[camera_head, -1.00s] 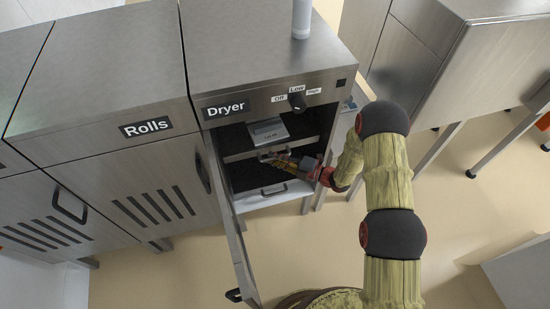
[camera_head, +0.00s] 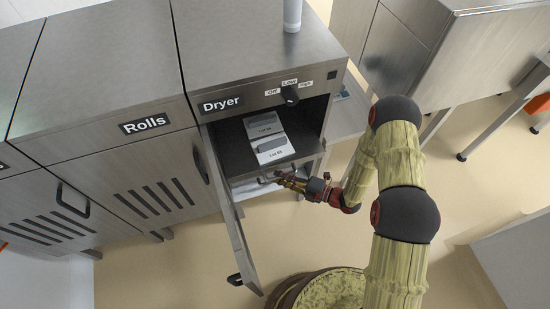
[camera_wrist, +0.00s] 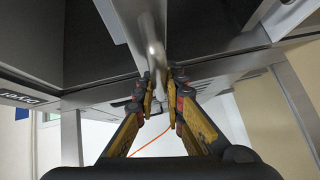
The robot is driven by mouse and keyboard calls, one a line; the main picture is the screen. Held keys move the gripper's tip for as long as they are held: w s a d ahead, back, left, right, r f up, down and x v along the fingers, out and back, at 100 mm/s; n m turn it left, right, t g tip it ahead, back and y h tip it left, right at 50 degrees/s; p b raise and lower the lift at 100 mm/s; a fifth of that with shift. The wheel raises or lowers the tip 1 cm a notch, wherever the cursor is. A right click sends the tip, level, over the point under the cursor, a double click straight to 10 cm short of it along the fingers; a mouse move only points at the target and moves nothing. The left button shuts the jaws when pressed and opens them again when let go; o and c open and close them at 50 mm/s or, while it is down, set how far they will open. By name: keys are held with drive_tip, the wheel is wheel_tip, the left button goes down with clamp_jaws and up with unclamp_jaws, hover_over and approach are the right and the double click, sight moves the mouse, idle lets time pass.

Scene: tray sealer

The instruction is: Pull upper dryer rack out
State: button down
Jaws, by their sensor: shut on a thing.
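The upper dryer rack (camera_head: 237,156) is a dark shelf with a metal front edge, partly out of the open dryer (camera_head: 250,60). Two labelled packs, a rear one (camera_head: 262,125) and a front one (camera_head: 273,149), lie on it. My gripper (camera_head: 281,179) is at the rack's front and is shut on its handle. In the wrist view the metal handle (camera_wrist: 152,50) runs down between the fingertips (camera_wrist: 161,92). The lower rack is mostly hidden under the upper one.
The dryer door (camera_head: 237,240) stands open on the left, its handle near the floor side. A closed Rolls cabinet (camera_head: 130,170) adjoins the dryer on the left. A steel table (camera_head: 440,50) stands to the right.

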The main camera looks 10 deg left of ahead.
drive_tip(key=s+d+p, duration=0.1)
drive_tip(key=s+d, duration=0.4)
drive_tip(key=s, duration=0.3)
drive_tip(key=s+d+p, duration=0.1)
drive_tip(key=s+d, duration=0.4)
drive_tip(key=s, duration=0.4)
drive_tip(key=shift+s+d, duration=0.15)
drive_tip(key=shift+d, duration=0.15)
drive_tip(key=c, duration=1.8)
unclamp_jaws()
drive_tip(key=shift+c, duration=0.2)
drive_tip(key=v, duration=1.2)
